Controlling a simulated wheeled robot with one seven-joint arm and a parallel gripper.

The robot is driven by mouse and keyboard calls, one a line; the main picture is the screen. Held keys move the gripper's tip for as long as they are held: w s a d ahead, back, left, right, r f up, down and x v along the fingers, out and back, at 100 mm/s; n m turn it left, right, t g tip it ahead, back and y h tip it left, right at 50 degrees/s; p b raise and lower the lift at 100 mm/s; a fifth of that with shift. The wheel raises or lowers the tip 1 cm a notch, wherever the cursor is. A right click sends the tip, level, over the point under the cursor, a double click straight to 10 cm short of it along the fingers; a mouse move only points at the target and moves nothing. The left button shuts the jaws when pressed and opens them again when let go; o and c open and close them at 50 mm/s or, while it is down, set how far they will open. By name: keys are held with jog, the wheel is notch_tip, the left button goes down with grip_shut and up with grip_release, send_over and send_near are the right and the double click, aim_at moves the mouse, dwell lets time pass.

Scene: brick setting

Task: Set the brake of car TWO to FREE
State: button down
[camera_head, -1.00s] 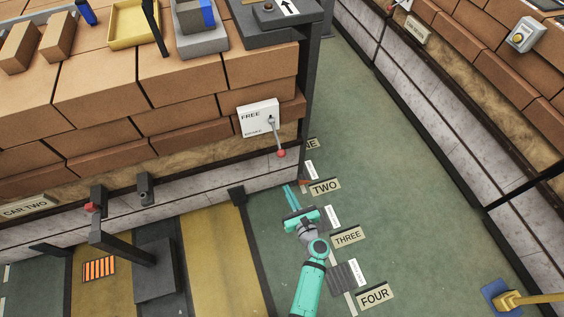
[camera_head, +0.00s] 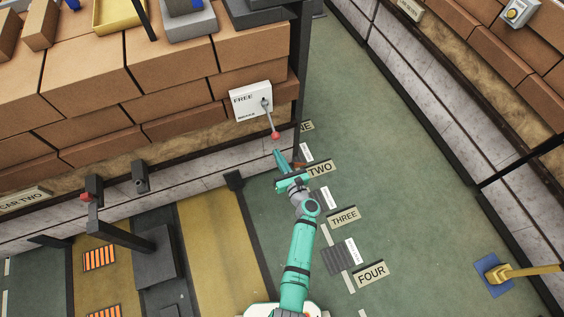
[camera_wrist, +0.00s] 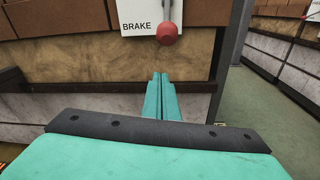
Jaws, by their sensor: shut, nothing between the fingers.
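Car TWO (camera_head: 85,136) is a stack of brown bricks on a pale base, with a CAR TWO plate (camera_head: 22,199) at its left. A white brake panel (camera_head: 246,101) marked FREE at its top is fixed near the right end. Its grey lever (camera_head: 270,118) points down to a red knob (camera_head: 275,135). In the wrist view the red knob (camera_wrist: 167,34) hangs beside the word BRAKE on the panel (camera_wrist: 139,21). My gripper (camera_head: 279,153) is shut and empty, just below the knob and apart from it. In the wrist view its fingertips (camera_wrist: 160,78) point toward the car under the knob.
Green floor with plates TWO (camera_head: 320,170), THREE (camera_head: 344,216) and FOUR (camera_head: 371,273) lies to the right. Another brick-laden car (camera_head: 490,75) stands at the upper right. A dark post (camera_head: 301,60) rises close to the panel's right. A yellow handle on a blue base (camera_head: 497,273) is at lower right.

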jog(key=w+r, duration=0.3)
jog(key=shift+w+a+r, duration=0.15)
jog(key=shift+a+r, duration=0.05)
jog(key=shift+a, duration=0.05)
dwell(0.4)
jog(key=shift+d, duration=0.1)
